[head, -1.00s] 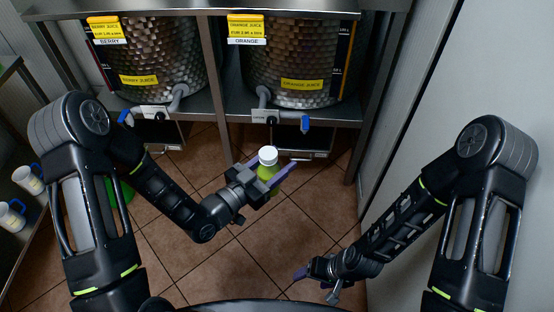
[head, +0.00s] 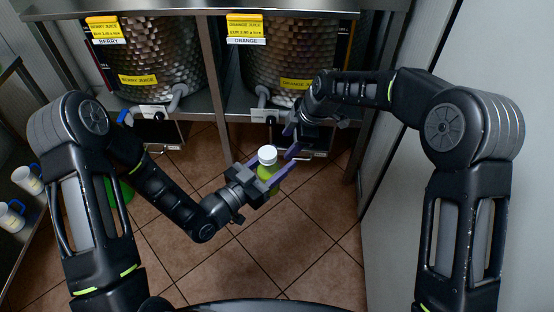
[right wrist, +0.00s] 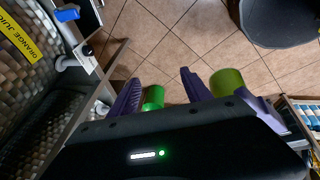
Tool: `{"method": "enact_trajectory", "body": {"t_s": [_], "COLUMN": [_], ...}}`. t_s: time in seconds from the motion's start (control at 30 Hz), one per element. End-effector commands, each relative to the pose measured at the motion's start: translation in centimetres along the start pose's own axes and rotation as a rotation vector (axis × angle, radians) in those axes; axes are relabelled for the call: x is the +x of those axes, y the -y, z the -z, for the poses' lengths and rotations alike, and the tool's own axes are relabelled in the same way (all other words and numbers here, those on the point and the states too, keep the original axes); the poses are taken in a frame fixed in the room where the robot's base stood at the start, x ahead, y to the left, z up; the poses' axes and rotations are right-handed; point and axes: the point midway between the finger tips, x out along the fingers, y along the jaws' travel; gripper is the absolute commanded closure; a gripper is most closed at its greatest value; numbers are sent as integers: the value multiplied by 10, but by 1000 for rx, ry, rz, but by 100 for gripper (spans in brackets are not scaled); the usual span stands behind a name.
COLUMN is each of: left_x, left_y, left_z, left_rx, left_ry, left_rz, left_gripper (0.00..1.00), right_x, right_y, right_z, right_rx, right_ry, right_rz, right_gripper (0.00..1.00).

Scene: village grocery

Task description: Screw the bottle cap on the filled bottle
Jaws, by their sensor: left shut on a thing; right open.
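The bottle (head: 270,176), filled with yellow-green liquid, is held upright in front of the juice tanks. A white cap (head: 267,154) sits on its top; I cannot tell how tightly. My left gripper (head: 268,171) is shut around the bottle's body below the cap. My right gripper (head: 291,142) is just beyond and to the right of the cap, apart from it, open and empty. The cap is hidden there.
Two metal juice tanks (head: 290,62) stand on a steel rack, with taps above drip trays; my right arm passes close before the orange tank. A green object (head: 118,190) stands on the floor at left. Mugs (head: 27,179) stand on the left shelf. The central tiled floor is clear.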

Motion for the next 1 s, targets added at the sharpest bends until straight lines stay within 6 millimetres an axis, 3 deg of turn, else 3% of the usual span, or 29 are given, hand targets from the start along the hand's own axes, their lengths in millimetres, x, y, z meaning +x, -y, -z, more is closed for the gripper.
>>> {"method": "enact_trajectory", "body": {"t_s": [0.03,0.2,0.43,0.63,1.0], "left_x": [0,0,0,0,0], "left_y": [0,0,0,0,0], "left_z": [1,1,1,1,1], "left_rx": [1,1,1,1,0], "left_ry": [-2,-2,-2,-2,-2], "left_rz": [0,-1,0,0,0], "left_gripper": [100,100,100,100,100], "right_x": [-20,-84,-146,-168,-168], "right_y": [-6,6,44,62,63], "right_z": [20,73,112,121,121], "right_rx": [-129,-553,-918,-1023,-1029], "right_ry": [15,79,153,179,180], "right_rz": [13,121,287,357,364], "right_gripper": [43,43,43,43,43]}}
